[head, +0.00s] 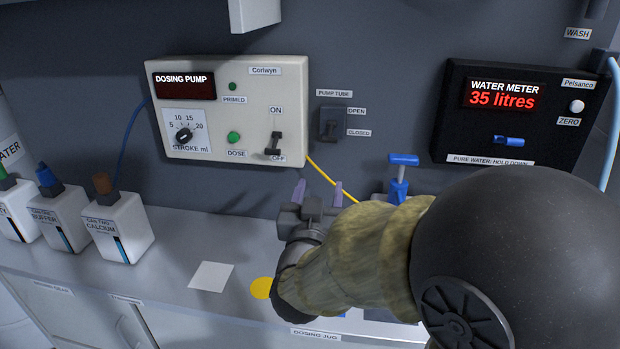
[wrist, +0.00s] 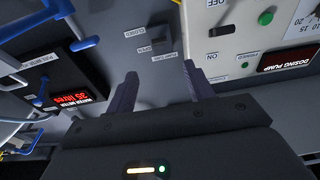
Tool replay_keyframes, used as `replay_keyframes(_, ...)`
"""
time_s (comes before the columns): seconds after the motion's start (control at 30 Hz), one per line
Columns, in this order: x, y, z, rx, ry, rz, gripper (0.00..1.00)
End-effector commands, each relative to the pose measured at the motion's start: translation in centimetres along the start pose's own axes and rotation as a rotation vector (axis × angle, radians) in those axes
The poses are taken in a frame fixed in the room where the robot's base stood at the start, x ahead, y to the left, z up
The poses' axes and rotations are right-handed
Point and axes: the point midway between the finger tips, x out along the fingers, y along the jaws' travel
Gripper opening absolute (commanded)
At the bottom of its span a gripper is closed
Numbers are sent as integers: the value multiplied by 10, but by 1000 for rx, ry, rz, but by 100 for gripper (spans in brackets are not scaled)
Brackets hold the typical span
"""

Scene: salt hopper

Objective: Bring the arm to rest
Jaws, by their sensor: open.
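My gripper (head: 318,193) is open, its two purple fingers apart with nothing between them. In the head view it is raised over the bench, in front of the grey wall and below the pump tube switch (head: 333,124). My arm, in a camouflage sleeve, reaches in from the right and hides part of the bench. In the wrist view the open fingers (wrist: 158,92) point toward the wall, with the same pump tube switch (wrist: 160,44) beyond them. I see no contact between the fingers and any panel.
The dosing pump panel (head: 235,112) is left of the switch; its display is dark. The water meter (head: 520,115) at right reads 35 litres. Several labelled cans, including calcium (head: 120,228), stand at left. A blue tap (head: 400,175) is near my arm. A white square (head: 211,276) lies on the bench.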

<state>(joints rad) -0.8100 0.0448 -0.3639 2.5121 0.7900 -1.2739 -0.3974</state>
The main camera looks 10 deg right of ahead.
Motion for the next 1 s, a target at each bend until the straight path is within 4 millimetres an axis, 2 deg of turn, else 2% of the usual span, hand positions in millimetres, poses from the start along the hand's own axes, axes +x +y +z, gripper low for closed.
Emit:
replay_keyframes(0.17, 6, -4, 10, 7, -102, -63, 53)
replay_keyframes(0.3, 8, -9, 31, 9, -274, -156, 53)
replay_keyframes(0.47, -2, -9, 58, -1, -499, -249, 53)
replay_keyframes(0.73, -45, 15, 96, -53, -904, -332, 53)
replay_keyframes(1.0, -106, 66, 111, -143, -1314, -310, 53)
